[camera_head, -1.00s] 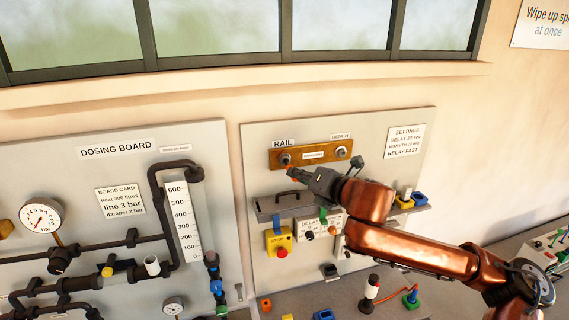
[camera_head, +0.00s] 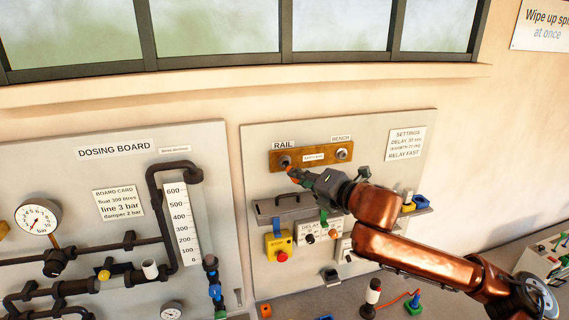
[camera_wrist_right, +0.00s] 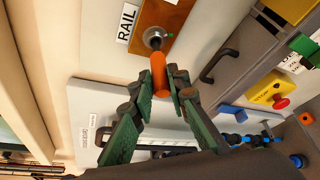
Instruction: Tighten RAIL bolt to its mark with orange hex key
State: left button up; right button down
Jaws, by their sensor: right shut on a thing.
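The RAIL bolt (camera_head: 286,161) sits at the left end of a brass-coloured plate (camera_head: 312,157) on the wall panel, beside the RAIL label (camera_head: 283,145). My right gripper (camera_head: 299,176) is shut on the orange hex key (camera_wrist_right: 159,74), just below and in front of the bolt. The key's dark shaft reaches the bolt head; I cannot tell how deep it sits. My left gripper is not in view.
The BENCH bolt (camera_head: 342,154) is at the plate's right end. The dosing board (camera_head: 120,180) with pipes stands left.

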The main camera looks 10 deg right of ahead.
jog(key=shift+d+m+y+b, duration=0.1)
jog(key=shift+m+y+b, duration=0.3)
jog(key=shift+m+b, duration=0.35)
jog(key=c, duration=1.8)
grip_release()
jog(key=shift+f, duration=0.1)
jog(key=v, duration=1.2)
jog(key=shift+f, duration=0.2)
